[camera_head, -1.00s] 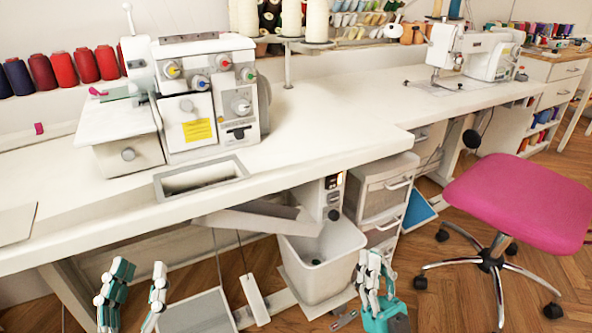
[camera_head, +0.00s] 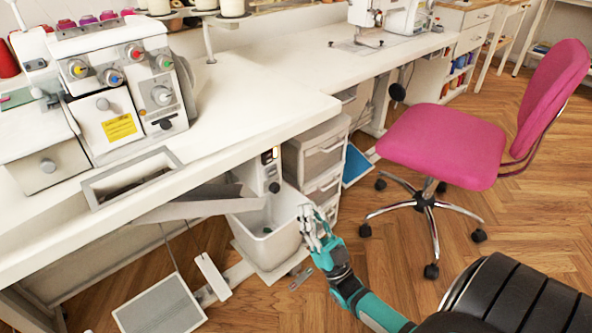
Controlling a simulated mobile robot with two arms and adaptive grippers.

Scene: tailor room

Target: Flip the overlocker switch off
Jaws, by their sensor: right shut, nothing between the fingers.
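The overlocker (camera_head: 118,88) stands on the white table at the left, with colored dials and a yellow label. Under the table edge hangs a narrow white switch box (camera_head: 268,171) with a small orange-lit switch (camera_head: 267,156) near its top and a dark round knob below. Whether the switch is up or down is too small to tell. My right gripper (camera_head: 306,214) is shut and empty, in front of the box and lower, by the right rim of the white bin. It appears apart from the box. My left gripper is out of view.
A white bin (camera_head: 285,240) sits below the switch box, and a drawer unit (camera_head: 322,153) stands right of it. A pink chair (camera_head: 440,145) stands at the right. A foot pedal (camera_head: 160,308) lies at lower left.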

